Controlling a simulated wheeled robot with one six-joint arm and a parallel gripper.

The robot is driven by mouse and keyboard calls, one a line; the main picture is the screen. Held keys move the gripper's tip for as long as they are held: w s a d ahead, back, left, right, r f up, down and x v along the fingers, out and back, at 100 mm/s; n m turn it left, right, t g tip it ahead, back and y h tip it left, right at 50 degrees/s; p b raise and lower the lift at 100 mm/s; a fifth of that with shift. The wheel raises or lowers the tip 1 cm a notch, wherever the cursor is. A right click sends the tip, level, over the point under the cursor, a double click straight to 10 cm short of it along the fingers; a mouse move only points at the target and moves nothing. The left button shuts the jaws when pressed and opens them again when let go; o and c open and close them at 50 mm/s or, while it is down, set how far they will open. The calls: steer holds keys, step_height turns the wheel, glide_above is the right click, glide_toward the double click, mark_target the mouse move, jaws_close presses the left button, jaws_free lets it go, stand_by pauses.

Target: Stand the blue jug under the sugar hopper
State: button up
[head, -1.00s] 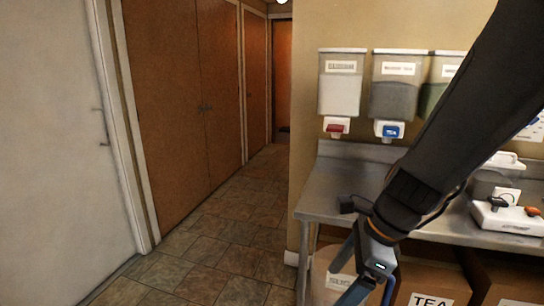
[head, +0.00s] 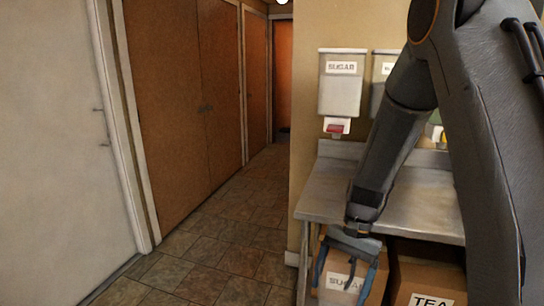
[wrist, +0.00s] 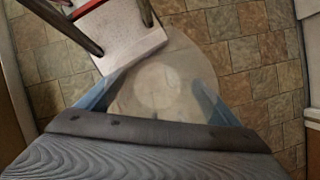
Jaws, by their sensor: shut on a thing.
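The sugar hopper (head: 340,92) hangs on the wall above the left end of the steel counter, with a red lever on its white spout (head: 337,125). My gripper (head: 345,275) hangs low in front of the counter's left front edge, below the counter top. In the wrist view its blue fingers stand either side of a pale, see-through, rounded vessel (wrist: 158,88), held between them. Its colour looks whitish, and I cannot clearly tell it as the blue jug. In the head view it hardly shows against the boxes.
The steel counter (head: 415,205) has bare top near its left end. A SUGAR box (head: 338,282) and a TEA box (head: 430,285) stand under it. A second hopper (head: 378,98) is partly behind my arm. The tiled floor (head: 215,235) on the left is clear.

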steer(key=w+d+f+n+h, duration=0.1)
steer(key=f+n, duration=0.3)
steer(key=f, duration=0.1)
steer(key=w+d+f+n+g+h, duration=0.1)
steer(key=w+f+n, duration=0.1)
steer(key=f, duration=0.3)
steer(key=shift+w+d+f+n+h, duration=0.3)
steer(key=shift+d+n+h, duration=0.1)
steer(key=shift+n, duration=0.5)
steer(key=shift+s+a, duration=0.15)
